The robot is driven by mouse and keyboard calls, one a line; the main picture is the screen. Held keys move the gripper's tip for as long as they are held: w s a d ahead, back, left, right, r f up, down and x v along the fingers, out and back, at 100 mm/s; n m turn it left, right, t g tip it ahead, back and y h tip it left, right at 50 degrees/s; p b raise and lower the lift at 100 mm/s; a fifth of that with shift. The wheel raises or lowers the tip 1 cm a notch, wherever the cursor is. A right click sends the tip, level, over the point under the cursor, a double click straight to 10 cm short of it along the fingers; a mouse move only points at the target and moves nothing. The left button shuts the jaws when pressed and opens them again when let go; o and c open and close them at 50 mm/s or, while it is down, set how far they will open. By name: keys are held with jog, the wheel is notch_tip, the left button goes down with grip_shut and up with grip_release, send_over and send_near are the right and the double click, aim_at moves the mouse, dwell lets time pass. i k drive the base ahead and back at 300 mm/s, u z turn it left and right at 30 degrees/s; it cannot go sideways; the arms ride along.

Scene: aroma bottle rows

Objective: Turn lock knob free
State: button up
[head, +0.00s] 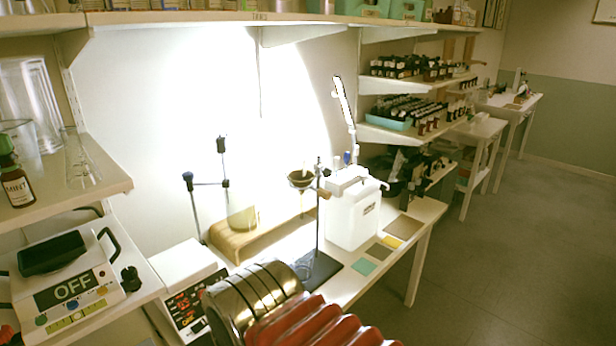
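I cannot tell for sure which part is the lock knob. A small black knob-like piece (131,279) stands beside the white device marked OFF (68,292) at the left. A stand (317,228) on the bench carries a dark funnel (301,180) and a small orange-brown clamp piece (323,192), which could also be a knob. A thin frame (207,184) with dark end pieces stands near the wall. My gripper is not in view; a metal and red ribbed section, apparently of my arm, fills the bottom middle.
A white box with a red digital display (187,284) is left of my arm. A white canister (353,217) stands on the bench (392,263). Shelves of small bottles (410,67) are behind. A MINT bottle (17,186) and glassware are at left. The right floor is clear.

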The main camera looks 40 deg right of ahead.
aim_at(326, 172)
jog(key=u, duration=0.65)
jog(key=k, duration=1.25)
jog(key=z, duration=0.55)
jog(key=i, duration=1)
jog(key=z, duration=0.05)
